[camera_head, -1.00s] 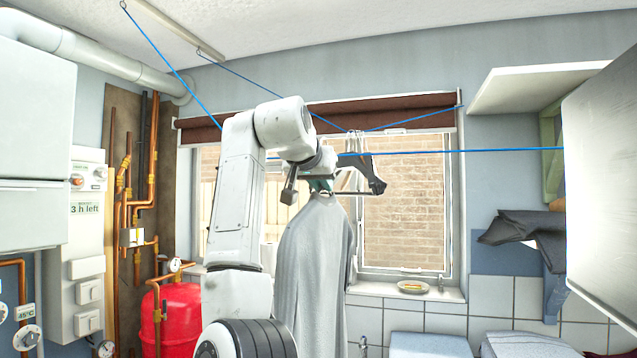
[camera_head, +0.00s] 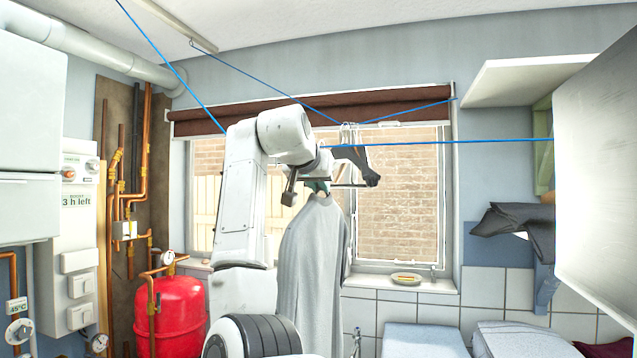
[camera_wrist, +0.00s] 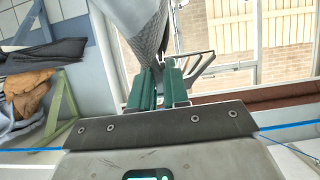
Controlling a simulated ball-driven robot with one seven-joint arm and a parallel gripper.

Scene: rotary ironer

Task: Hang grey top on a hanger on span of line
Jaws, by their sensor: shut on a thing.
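The grey top (camera_head: 312,255) hangs on a hanger below my gripper (camera_head: 317,186), in front of the window. In the wrist view the grey top (camera_wrist: 145,25) shows beyond the green fingers of my gripper (camera_wrist: 161,80), which are shut on the hanger. The hanger's hook is hard to make out. The blue line's near span (camera_head: 450,143) runs right from behind my wrist at about gripper height; the line also shows in the wrist view (camera_wrist: 285,126). I cannot tell whether the hook touches it.
A white panel (camera_head: 600,180) and a shelf (camera_head: 530,80) stand at the right. A red tank (camera_head: 175,310) and copper pipes (camera_head: 140,160) are at the left.

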